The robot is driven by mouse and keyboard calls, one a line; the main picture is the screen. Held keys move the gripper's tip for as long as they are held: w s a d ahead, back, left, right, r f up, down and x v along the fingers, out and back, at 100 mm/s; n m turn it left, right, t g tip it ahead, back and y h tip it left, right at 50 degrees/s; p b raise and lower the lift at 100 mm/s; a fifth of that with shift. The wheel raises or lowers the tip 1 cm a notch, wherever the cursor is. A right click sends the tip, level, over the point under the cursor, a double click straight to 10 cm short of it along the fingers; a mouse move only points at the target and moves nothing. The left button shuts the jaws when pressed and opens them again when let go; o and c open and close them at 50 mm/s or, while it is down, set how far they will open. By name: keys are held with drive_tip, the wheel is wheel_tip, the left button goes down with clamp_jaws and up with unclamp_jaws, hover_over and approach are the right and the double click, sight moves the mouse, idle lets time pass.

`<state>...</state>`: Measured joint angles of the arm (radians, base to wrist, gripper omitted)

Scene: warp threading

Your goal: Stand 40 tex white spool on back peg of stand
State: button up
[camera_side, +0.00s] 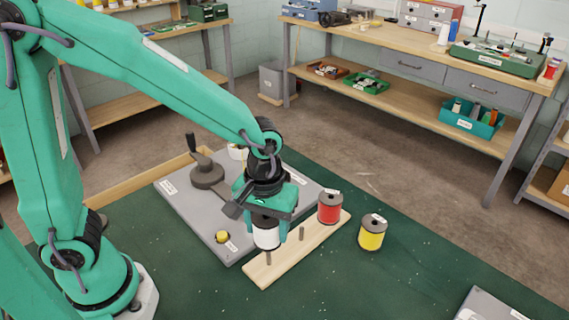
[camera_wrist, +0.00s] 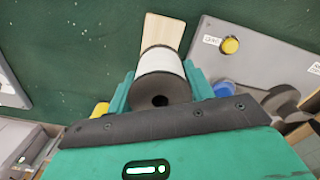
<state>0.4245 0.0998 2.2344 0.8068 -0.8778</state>
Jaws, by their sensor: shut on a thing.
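The white spool (camera_side: 266,237) has dark end flanges and is held upright between the jaws of my gripper (camera_side: 266,225). In the wrist view the white spool (camera_wrist: 160,63) fills the gap between the green fingers of my gripper (camera_wrist: 160,84). The wooden stand (camera_side: 285,255) lies below. One bare peg (camera_side: 268,258) shows just under the spool and another bare peg (camera_side: 302,233) stands beside it. A red spool (camera_side: 330,208) stands at the stand's far right end. Whether the white spool touches a peg is unclear.
A yellow spool (camera_side: 372,235) stands on the green mat (camera_side: 420,275) right of the stand. A grey panel (camera_side: 185,200) with a crank (camera_side: 206,172) and a yellow button (camera_side: 222,237) lies left of the stand. Another grey plate (camera_side: 485,305) lies at the lower right.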

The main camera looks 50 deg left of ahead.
drive_tip(key=shift+f, duration=3.25)
drive_tip(key=shift+f, duration=0.7)
drive_tip(key=o, duration=1.1)
drive_tip(key=shift+r, duration=3.9)
drive_tip(key=shift+r, duration=0.1)
